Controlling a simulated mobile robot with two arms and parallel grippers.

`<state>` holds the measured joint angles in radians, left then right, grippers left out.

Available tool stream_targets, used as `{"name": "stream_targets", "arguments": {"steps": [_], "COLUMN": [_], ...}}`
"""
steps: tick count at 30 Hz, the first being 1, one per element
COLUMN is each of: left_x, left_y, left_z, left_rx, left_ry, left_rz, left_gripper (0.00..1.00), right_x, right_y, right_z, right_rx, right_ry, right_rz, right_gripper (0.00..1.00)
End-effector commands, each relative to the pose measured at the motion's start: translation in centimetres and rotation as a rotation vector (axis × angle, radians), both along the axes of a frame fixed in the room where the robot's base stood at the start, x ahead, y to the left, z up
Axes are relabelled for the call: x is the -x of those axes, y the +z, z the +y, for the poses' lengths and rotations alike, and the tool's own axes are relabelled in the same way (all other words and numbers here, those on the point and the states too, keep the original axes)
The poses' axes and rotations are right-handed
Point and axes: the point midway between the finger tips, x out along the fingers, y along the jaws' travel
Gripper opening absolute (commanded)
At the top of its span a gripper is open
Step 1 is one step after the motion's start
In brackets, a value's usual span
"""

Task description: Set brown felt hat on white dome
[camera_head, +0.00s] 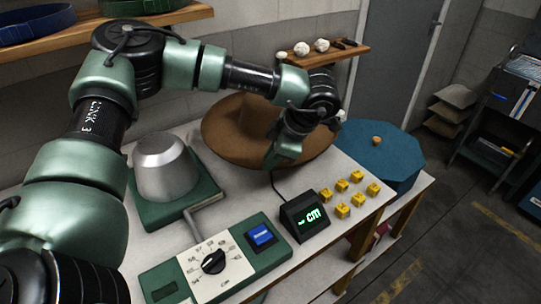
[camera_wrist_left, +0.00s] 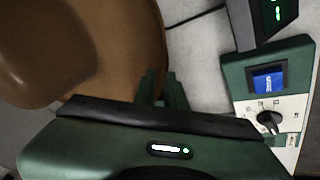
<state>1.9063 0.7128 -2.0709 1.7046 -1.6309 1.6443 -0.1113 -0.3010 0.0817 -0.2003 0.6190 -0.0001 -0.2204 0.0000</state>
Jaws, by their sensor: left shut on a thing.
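The brown felt hat (camera_head: 226,131) has a wide round brim and a crown that shows behind my arm. It is at the back middle of the bench, right of the dome; I cannot tell if it touches the bench. The pale silvery dome (camera_head: 160,168) stands bare on a green base at the left. My left gripper (camera_head: 274,163) is shut on the front edge of the brim. In the left wrist view the fingers (camera_wrist_left: 161,88) meet the edge of the hat (camera_wrist_left: 125,40). The arm hides part of the hat. My right gripper does not show.
A green control box with a dial (camera_head: 213,261) and blue button (camera_head: 261,236) is at the front. A black display (camera_head: 305,216), several yellow blocks (camera_head: 343,210) and a blue octagonal piece (camera_head: 385,157) are at the right. A wooden shelf (camera_head: 326,54) is behind.

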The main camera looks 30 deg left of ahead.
Motion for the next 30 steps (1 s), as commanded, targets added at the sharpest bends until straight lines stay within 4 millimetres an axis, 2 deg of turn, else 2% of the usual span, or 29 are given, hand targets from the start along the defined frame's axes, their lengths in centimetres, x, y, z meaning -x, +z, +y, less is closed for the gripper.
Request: {"name": "stream_targets", "arguments": {"steps": [21,30], "left_x": [0.0,0.0], "left_y": [-6.0,-6.8], "left_z": [0.0,0.0], "left_rx": [-0.001,0.0], "left_ry": [0.001,0.0], "left_rz": [-0.001,-0.002], "left_gripper": [0.0,0.0], "right_x": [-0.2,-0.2], "right_y": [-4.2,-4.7], "right_z": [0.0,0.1], "right_rx": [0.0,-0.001], "right_ry": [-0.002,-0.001], "right_rz": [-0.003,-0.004], "right_gripper": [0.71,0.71]}}
